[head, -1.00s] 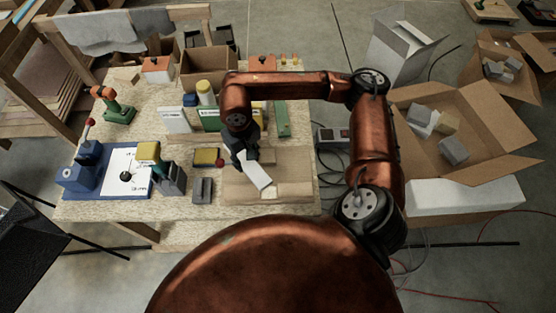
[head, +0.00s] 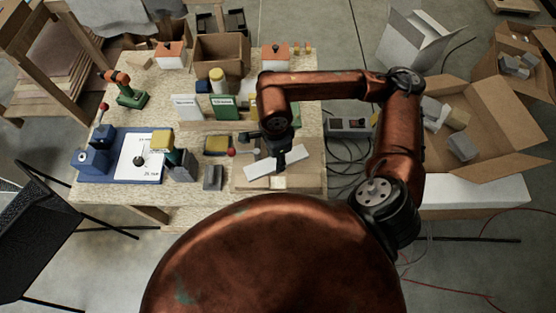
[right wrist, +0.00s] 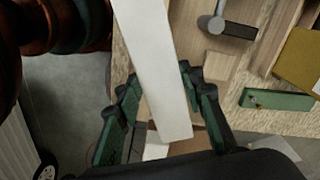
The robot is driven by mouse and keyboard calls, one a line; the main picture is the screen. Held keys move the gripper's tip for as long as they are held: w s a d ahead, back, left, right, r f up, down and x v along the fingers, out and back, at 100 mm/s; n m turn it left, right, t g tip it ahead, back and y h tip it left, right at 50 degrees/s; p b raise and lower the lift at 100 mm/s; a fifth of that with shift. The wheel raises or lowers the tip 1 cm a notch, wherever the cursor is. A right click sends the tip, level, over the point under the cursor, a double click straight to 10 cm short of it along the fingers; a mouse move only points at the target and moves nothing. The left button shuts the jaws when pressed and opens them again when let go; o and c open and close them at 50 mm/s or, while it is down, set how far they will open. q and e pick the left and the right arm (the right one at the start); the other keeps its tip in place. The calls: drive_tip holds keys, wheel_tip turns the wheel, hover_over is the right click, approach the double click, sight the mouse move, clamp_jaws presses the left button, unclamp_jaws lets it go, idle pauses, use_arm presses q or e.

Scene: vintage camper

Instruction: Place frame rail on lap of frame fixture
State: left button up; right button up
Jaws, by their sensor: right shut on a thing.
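The frame rail (head: 262,168) is a long white bar, which also shows in the right wrist view (right wrist: 157,65). My right gripper (head: 281,157) is shut on it from above. In the right wrist view the rail runs between the two dark green fingers (right wrist: 163,110). In the head view it lies slanted, right end farther back, over the wooden frame fixture (head: 312,180). I cannot tell whether rail and fixture touch. A small pale block (head: 279,183) sits at the fixture's front, just below the rail in the head view. My left gripper is not in view.
A red-knobbed clamp (head: 232,153) stands at the fixture's left. Beside it are a yellow-topped box (head: 217,145) and a grey block (head: 213,178). A blue fixture (head: 92,160) stands farther left. Upright cards (head: 188,108) and a cardboard box (head: 221,55) are behind.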

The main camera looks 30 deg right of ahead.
drive_tip(key=s+r+m+p, duration=0.3)
drive_tip(key=s+m, duration=0.6)
drive_tip(key=m, duration=1.3)
drive_tip(key=shift+m, duration=0.5)
drive_tip(key=w+f, duration=0.1)
drive_tip(key=w, duration=0.2)
drive_tip(key=w+d+f, duration=0.1)
drive_tip(key=w, duration=0.1)
drive_tip(key=w+d+f, duration=0.1)
drive_tip(key=w, duration=0.2)
drive_tip(key=shift+w+d+f, duration=0.25)
drive_tip(key=shift+w+f, duration=0.1)
drive_tip(key=shift+f, duration=0.05)
drive_tip(key=w+f, duration=0.2)
drive_tip(key=f, duration=0.1)
drive_tip(key=w+f, duration=0.2)
drive_tip(key=shift+d, duration=0.35)
drive_tip(key=shift+w+f+p, duration=0.2)
drive_tip(key=shift+f+p, duration=0.1)
drive_tip(key=shift+f, duration=0.1)
wheel_tip(320, 180, down, 3)
drive_tip(key=shift+w+d+p, duration=0.1)
drive_tip(key=shift+p, duration=0.5)
drive_tip(key=shift+f, duration=0.25)
drive_tip(key=o, duration=1.2)
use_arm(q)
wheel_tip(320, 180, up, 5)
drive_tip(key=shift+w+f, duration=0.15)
